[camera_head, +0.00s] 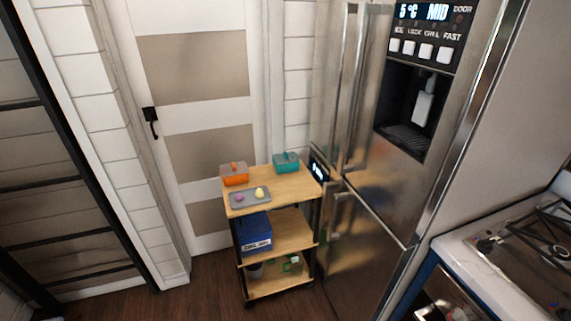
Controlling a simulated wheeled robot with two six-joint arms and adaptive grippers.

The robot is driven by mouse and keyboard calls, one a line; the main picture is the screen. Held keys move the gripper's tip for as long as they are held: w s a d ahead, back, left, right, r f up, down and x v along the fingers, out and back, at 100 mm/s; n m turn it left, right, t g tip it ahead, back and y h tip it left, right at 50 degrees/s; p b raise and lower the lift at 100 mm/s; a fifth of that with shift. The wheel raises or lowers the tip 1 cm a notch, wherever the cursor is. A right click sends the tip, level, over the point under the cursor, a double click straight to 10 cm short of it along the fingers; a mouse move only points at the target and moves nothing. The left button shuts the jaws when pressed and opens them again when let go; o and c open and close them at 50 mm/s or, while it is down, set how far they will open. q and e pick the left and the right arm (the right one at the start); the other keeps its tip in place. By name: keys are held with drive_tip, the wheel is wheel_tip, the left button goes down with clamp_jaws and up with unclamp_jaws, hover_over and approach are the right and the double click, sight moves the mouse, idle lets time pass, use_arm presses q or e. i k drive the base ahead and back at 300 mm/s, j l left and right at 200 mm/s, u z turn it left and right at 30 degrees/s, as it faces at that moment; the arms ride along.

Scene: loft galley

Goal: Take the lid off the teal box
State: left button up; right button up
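The teal box (287,167) stands on the top shelf of a wooden cart, at the back right corner near the fridge. Its lid (286,157) appears to be on, with a small knob on top. Neither of my grippers is in the picture.
A blue bin (255,237) sits on the middle shelf. The steel fridge (365,225) stands close on the right. Open floor lies front left.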

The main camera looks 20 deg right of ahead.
sight(284, 158)
drive_tip(key=i+j+z, duration=0.2)
drive_tip(key=i+j, duration=0.15)
drive_tip(key=i+j+z, duration=0.15)
drive_tip(key=i+j, duration=0.2)
drive_tip(key=j, duration=0.15)
drive_tip(key=i+j+z, duration=0.2)
drive_tip(key=i+j, duration=0.15)
drive_tip(key=j, duration=0.1)
